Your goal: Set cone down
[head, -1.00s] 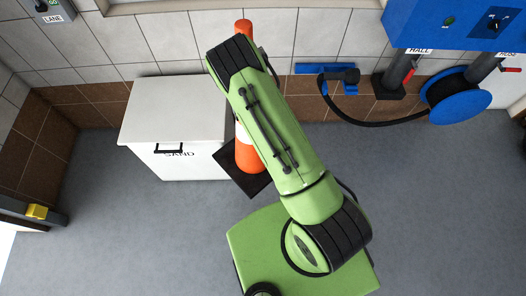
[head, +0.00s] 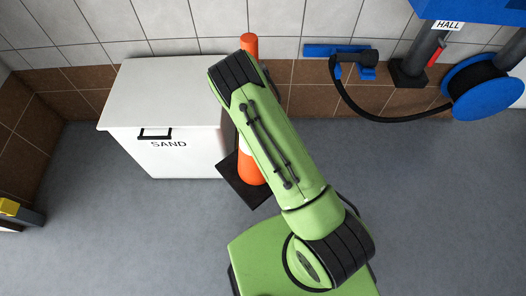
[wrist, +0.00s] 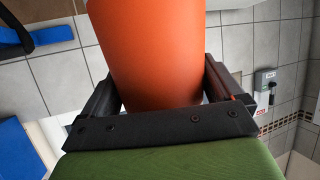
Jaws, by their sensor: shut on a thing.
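The orange cone (head: 252,172) has a white band and a dark square base (head: 238,188). In the head view it stands upright behind my green arm, which hides its middle. Its orange top (head: 248,43) shows above the arm. I cannot tell whether the base touches the floor. In the wrist view my gripper (wrist: 160,95) is shut around the orange body of the cone (wrist: 158,45), with one dark finger on each side. The gripper is hidden behind my arm in the head view.
A white sand box (head: 170,90) stands left of the cone, close to its base. A blue hose reel (head: 485,88) and a blue wall bracket with a black hose (head: 340,52) are to the right. Grey floor (head: 120,230) is clear in front of the box.

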